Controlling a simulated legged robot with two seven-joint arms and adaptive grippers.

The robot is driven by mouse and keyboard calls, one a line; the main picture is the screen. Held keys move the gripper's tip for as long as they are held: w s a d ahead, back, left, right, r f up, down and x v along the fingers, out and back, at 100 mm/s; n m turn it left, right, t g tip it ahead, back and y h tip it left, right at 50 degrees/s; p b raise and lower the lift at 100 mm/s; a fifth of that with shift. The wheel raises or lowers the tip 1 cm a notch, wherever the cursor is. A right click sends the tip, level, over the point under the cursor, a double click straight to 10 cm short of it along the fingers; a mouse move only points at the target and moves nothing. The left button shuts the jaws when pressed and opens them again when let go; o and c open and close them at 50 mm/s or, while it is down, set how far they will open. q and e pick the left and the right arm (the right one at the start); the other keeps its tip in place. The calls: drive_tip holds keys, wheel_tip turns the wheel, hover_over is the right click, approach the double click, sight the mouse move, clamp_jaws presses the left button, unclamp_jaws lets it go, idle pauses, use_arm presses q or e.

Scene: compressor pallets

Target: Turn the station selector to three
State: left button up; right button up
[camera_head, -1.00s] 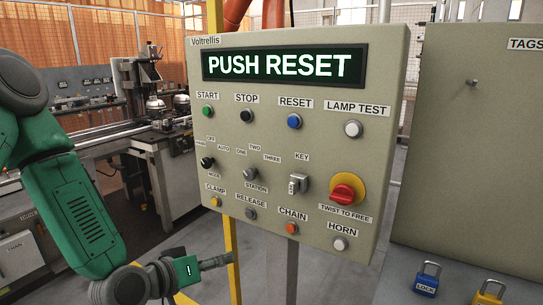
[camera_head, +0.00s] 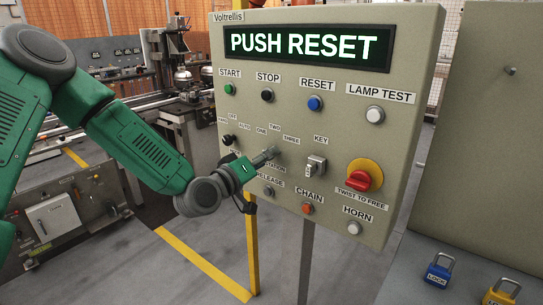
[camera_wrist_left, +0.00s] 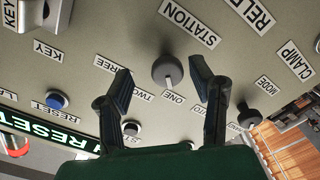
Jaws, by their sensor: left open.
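The grey station selector knob (camera_wrist_left: 167,70) shows in the left wrist view beside its STATION label, with the ONE, TWO and THREE labels around it. My left gripper (camera_wrist_left: 160,69) is open, with one finger on each side of the knob in that view; no contact is clear. In the head view the left gripper (camera_head: 268,155) is at the panel, below the TWO and THREE labels, and hides the knob. My right gripper is not in view.
The control panel (camera_head: 420,120) reads PUSH RESET. Close to the gripper are the key switch (camera_head: 316,165), the mode knob (camera_head: 228,140) and the release button (camera_head: 268,191). A red emergency knob (camera_head: 358,181) is further right. Padlocks (camera_head: 438,270) lie at lower right.

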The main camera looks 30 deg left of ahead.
use_arm(q)
drive_tip(key=shift+w+a+f, duration=0.1)
drive_tip(key=shift+w+a, duration=0.05)
drive_tip(key=shift+w, duration=0.85)
drive_tip(key=shift+w+a, duration=0.2)
drive_tip(key=shift+w, duration=0.05)
drive_tip(key=shift+w+a+f, duration=0.1)
drive_tip(key=shift+a+f, duration=0.05)
drive_tip(key=shift+a, duration=0.2)
drive_tip(key=shift+d, duration=0.35)
drive_tip(key=c, duration=0.9)
drive_tip(key=shift+d, duration=0.15)
clamp_jaws()
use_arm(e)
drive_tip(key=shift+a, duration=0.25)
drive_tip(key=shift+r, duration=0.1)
